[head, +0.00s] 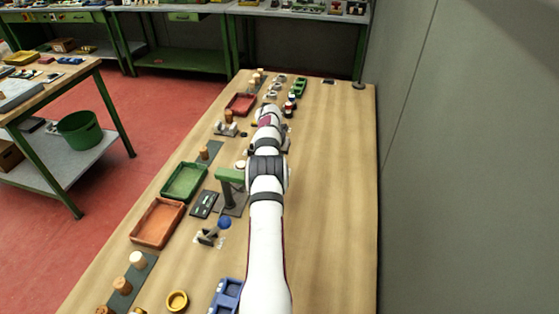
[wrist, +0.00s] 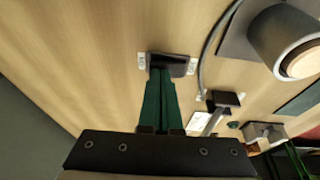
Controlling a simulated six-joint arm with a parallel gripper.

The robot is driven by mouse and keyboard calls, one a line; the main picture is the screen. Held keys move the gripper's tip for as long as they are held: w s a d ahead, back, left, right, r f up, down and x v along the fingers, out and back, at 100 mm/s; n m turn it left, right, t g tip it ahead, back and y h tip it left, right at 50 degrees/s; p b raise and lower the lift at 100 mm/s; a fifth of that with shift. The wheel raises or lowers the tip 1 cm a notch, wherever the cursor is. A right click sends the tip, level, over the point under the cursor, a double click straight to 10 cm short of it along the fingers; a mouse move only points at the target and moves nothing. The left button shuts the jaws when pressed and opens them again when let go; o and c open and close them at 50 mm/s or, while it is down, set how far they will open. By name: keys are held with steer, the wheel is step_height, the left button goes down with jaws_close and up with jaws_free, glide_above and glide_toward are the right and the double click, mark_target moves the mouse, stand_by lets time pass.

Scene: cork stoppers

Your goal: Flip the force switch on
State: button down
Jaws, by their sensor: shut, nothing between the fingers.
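In the wrist view a small dark block (wrist: 183,64) with pale screw plates at both ends is fixed to the wooden table; it may be the force switch, but I cannot read a label. My gripper (wrist: 161,72) has its two green fingers shut together and empty. Its tips overlap the left part of this block in the picture; I cannot tell whether they touch it. A second fitting, a dark-capped lever (wrist: 224,99), stands to the right beside a white card (wrist: 199,123). In the head view my arm hides the fingertips and the block.
A grey cylinder with a cream top (wrist: 301,62) stands at the upper right, with a cable curving beside it. A small grey box (wrist: 262,131) is at the lower right. In the head view the right side of the table (head: 335,190) is bare up to the wall.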

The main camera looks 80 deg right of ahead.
steer(key=shift+s+f+t, duration=0.35)
steer(key=shift+f+t, duration=0.1)
steer(key=shift+t, duration=0.15)
steer(key=shift+w+a, duration=0.1)
steer(key=shift+w, duration=0.75)
step_height(320, 180, up, 5)
steer(key=shift+s+r, duration=0.1)
steer(key=shift+s, duration=0.05)
steer(key=s+v, duration=0.1)
steer(key=v, duration=0.8)
steer(key=shift+r, duration=0.1)
